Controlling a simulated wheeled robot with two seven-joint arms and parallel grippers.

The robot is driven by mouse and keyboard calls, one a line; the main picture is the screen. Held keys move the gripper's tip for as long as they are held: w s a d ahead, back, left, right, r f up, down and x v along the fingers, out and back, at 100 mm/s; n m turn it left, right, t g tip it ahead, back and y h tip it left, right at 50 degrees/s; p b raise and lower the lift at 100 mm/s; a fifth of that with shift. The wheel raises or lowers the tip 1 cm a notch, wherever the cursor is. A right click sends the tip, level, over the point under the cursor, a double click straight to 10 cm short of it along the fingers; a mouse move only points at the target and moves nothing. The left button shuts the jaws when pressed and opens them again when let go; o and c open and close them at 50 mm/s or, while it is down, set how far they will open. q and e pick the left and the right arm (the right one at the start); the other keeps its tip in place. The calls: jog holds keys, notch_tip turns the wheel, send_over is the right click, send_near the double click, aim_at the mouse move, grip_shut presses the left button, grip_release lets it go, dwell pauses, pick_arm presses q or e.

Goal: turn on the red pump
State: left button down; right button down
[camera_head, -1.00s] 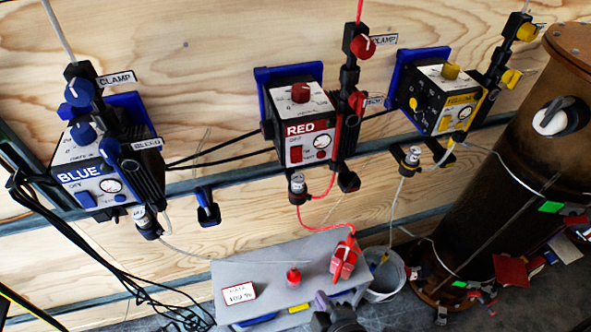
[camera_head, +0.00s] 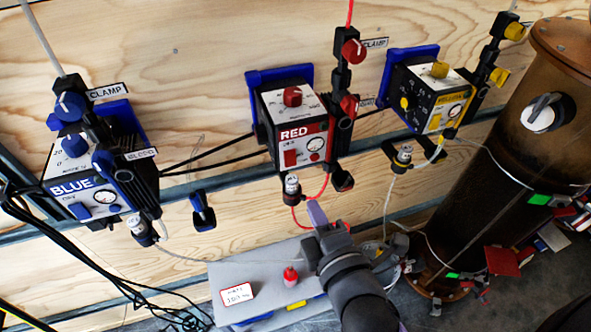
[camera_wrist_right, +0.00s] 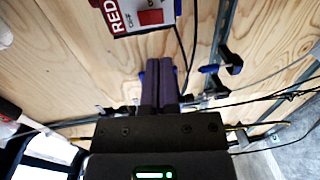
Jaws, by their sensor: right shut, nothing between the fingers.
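The red pump (camera_head: 298,126) is a white and black box with a RED label, mounted on the plywood wall. It has a red knob (camera_head: 292,97) on top and a red switch (camera_head: 290,158) low on its front face. In the right wrist view the pump's lower part shows at the top edge, with the red switch (camera_wrist_right: 151,17) beside the OFF marking. My right gripper (camera_head: 316,212) is below the pump, apart from it, pointing up toward it. Its purple fingers (camera_wrist_right: 158,82) are shut together and empty. My left gripper is not in view.
The blue pump (camera_head: 95,180) is at left and the yellow pump (camera_head: 430,98) at right. Tubes and black cables hang around. A brown cylinder (camera_head: 500,150) stands at far right.

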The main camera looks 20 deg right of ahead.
aim_at(291, 165)
jog(key=w, duration=0.6)
jog(key=w+f, duration=0.1)
jog(key=w, duration=0.2)
jog(key=shift+w+a+f+b, duration=0.1)
jog(key=shift+a+b, duration=0.1)
jog(key=shift+b, duration=0.15)
jog(key=shift+w, duration=0.25)
